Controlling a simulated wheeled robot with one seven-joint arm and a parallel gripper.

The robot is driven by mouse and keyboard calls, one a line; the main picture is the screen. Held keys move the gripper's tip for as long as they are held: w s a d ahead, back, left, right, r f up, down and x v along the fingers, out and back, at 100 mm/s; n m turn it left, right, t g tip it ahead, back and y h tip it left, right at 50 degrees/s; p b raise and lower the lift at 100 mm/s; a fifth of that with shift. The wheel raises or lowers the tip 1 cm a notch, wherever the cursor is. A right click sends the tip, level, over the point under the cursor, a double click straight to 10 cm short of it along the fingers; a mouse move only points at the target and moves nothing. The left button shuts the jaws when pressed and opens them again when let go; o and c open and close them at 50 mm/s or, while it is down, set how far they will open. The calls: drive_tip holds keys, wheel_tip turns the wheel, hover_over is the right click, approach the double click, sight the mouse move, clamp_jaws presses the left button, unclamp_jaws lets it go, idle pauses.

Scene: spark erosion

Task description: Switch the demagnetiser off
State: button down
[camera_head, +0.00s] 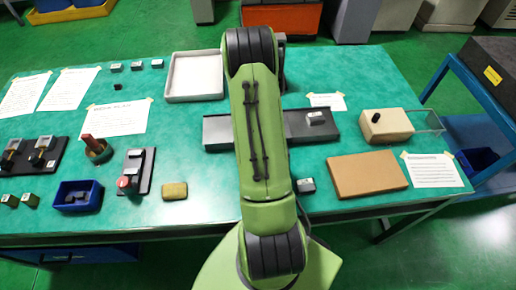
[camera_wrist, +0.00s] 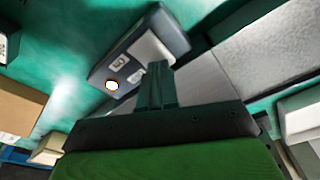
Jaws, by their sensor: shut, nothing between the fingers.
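In the wrist view a dark blue-grey box (camera_wrist: 122,62) with a pale top panel, small labels and a lit round lamp (camera_wrist: 111,85) looks like the demagnetiser. My gripper (camera_wrist: 157,68) is shut and empty, its fingertips over the pale panel end of this box. I cannot tell whether they touch it; the fingers cover part of the panel. In the head view my arm hides the gripper. A small grey box (camera_head: 306,185) beside my arm there may be the visible end of the same device.
A brown flat box (camera_head: 367,174) lies to the right, with a beige box (camera_head: 388,126) with a black knob behind it. A long grey plate (camera_head: 217,131) passes under my arm. A white tray (camera_head: 196,97) stands at the back left. Small fixtures fill the left side.

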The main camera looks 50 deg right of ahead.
drive_tip(key=shift+f, duration=0.15)
wheel_tip(320, 180, up, 7)
drive_tip(key=p, duration=0.4)
idle(0.4)
idle(0.3)
